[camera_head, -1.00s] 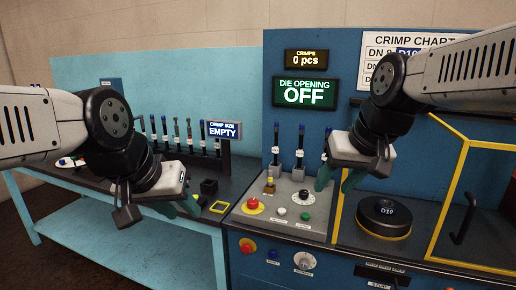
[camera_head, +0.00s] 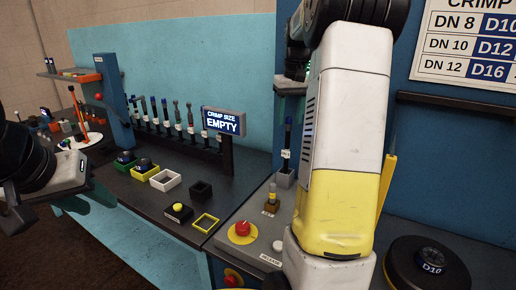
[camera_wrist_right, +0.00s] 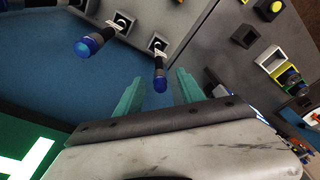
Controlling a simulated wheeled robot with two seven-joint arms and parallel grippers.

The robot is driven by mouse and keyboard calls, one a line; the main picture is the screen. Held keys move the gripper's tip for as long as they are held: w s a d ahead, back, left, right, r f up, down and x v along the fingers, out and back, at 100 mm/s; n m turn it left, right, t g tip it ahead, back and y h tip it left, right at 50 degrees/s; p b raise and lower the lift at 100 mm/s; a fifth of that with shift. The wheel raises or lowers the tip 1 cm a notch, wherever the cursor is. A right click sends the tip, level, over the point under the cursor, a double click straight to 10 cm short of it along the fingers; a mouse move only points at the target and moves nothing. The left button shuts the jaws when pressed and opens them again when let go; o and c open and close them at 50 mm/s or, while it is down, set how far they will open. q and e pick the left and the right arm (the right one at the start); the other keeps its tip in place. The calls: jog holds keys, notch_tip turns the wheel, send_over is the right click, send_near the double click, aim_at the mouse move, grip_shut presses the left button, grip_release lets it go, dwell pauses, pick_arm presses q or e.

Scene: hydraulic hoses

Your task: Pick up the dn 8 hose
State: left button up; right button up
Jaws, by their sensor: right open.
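Two hoses with blue ends stand in square holders on the grey panel, one left of centre (camera_wrist_right: 95,42) and one near the middle (camera_wrist_right: 160,70) in the right wrist view. Their white labels are too small to read, so I cannot tell which is DN 8. One hose (camera_head: 287,145) also shows upright in the head view, beside my arm. My right gripper (camera_wrist_right: 158,90) is open, its teal fingers either side of the middle hose's blue end, apparently not gripping it.
A rack (camera_head: 190,145) of several hoses stands on the back bench beside the "CRIMP SIZE EMPTY" sign (camera_head: 223,121). Small open boxes (camera_head: 166,180) lie before it. A red button (camera_head: 242,229) is on the panel. A black D10 die (camera_head: 428,268) sits at the right.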

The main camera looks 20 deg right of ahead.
aim_at(288, 131)
jog(key=f, duration=0.5)
jog(key=w+f, duration=0.1)
jog(key=f, duration=0.1)
jog(key=shift+d+f, duration=0.15)
jog(key=shift+f, duration=0.1)
grip_shut()
jog(key=shift+w+r, duration=0.1)
dwell(1.0)
